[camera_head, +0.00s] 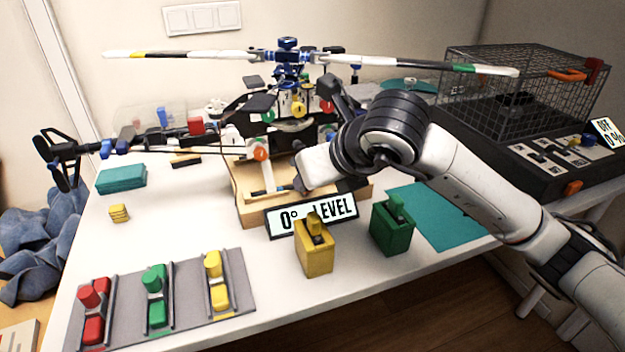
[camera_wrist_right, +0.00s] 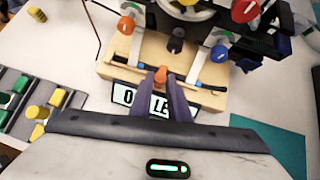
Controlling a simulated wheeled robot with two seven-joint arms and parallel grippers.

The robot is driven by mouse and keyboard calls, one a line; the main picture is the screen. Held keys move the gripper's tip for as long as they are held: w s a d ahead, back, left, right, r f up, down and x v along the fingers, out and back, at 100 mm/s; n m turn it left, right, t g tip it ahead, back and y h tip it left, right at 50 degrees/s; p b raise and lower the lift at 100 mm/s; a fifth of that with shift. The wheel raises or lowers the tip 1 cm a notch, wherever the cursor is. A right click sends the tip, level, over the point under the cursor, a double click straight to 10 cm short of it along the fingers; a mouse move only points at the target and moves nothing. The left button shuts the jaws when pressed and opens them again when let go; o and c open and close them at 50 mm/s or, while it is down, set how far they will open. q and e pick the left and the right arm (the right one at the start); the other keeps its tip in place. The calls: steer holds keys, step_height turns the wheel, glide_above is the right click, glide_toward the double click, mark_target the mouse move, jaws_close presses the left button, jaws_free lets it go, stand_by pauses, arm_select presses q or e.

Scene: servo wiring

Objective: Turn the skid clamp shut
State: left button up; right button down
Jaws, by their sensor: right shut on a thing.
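A small orange clamp handle (camera_wrist_right: 161,75) stands at the front edge of the wooden stand (camera_wrist_right: 120,67) in the right wrist view. My right gripper (camera_wrist_right: 163,88) is shut on it, with the dark fingertips on either side. In the head view my right gripper (camera_head: 300,184) is at the front of the stand (camera_head: 247,206), under the model helicopter (camera_head: 290,100), and the clamp is hidden behind the wrist. A skid tube (camera_head: 268,190) lies along the stand beside the gripper. How far the clamp is turned cannot be told. My left gripper is not in view.
A "0° LEVEL" sign (camera_head: 312,214) stands before the stand. A yellow block (camera_head: 314,258) and a green block (camera_head: 392,232) stand close in front. A grey rack (camera_head: 185,290) with coloured plugs is front left. A wire cage (camera_head: 520,90) is at the back right.

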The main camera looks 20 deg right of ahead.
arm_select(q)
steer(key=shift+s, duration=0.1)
arm_select(e)
steer(key=c, duration=1.7)
jaws_free()
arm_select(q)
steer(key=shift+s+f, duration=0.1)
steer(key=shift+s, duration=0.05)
arm_select(e)
steer(key=shift+o, duration=0.2)
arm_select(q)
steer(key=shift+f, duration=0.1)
arm_select(e)
steer(key=shift+r, duration=0.1)
arm_select(q)
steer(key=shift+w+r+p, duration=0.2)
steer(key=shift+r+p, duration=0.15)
steer(key=shift+p, duration=0.2)
arm_select(e)
steer(key=v, duration=1)
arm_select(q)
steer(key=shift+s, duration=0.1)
arm_select(e)
steer(key=shift+s, duration=0.15)
